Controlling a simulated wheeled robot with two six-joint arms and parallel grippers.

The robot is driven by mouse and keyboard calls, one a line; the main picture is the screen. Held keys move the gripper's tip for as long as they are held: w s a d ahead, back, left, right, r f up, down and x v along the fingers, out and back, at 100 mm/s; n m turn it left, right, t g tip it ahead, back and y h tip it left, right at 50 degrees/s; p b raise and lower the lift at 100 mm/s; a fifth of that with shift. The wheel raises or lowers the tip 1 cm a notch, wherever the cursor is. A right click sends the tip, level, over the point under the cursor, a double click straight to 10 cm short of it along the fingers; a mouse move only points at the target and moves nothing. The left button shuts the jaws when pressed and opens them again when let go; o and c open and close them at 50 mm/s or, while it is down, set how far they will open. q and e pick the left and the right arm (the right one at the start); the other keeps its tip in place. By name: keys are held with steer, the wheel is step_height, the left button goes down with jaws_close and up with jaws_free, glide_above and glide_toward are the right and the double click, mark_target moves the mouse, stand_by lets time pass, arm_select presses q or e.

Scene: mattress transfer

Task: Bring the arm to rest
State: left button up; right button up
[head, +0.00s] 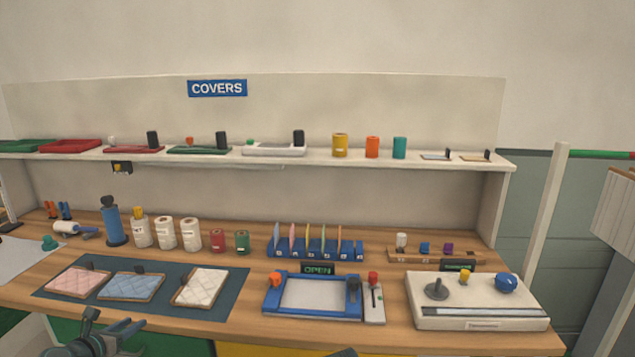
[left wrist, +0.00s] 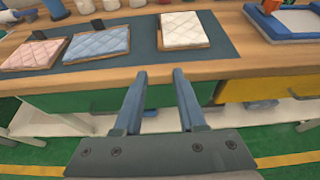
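My left gripper (head: 110,325) is low at the front left in the head view, in front of the table edge. In the left wrist view its two fingers (left wrist: 160,76) are apart with nothing between them. They point toward the table's front edge, below the quilted pads. A pink pad (head: 78,282), a blue pad (head: 131,286) and a white pad (head: 200,287) lie on a dark mat (head: 228,299), clear of the gripper.
A blue-framed tray (head: 312,296) with an "OPEN" display and a white control box (head: 477,314) stand on the wooden table (head: 395,338). Bottles, jars and a blue rack (head: 315,247) stand behind. A shelf (head: 310,158) runs above. There is free room in front of the table.

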arm_select(q)
steer(key=s+d+f+m+g+h+p, duration=0.1)
steer(key=d+f+m+g, duration=0.15)
steer(key=d+m, duration=0.5)
steer(key=s+d+f+m+g+h+p, duration=0.1)
steer(key=d+f+m+g+h, duration=0.3)
steer(key=d, duration=0.7)
steer(key=s+d+m+g+y+p, duration=0.1)
steer(key=d+m+g, duration=0.1)
steer(key=d+m, duration=0.7)
steer(key=s+d+f+m+g+y+p, duration=0.1)
steer(key=s+d+m+g+y+p, duration=0.2)
steer(key=s+d+m, duration=1)
steer(key=s+m+g+y, duration=0.1)
steer(key=m+g+y, duration=0.1)
steer(key=m, duration=0.3)
steer(key=shift+s+d+y, duration=0.15)
steer(key=shift+d+y, duration=0.15)
steer(key=shift+y, duration=0.4)
arm_select(e)
steer(key=r, duration=0.6)
steer(key=shift+s, duration=0.2)
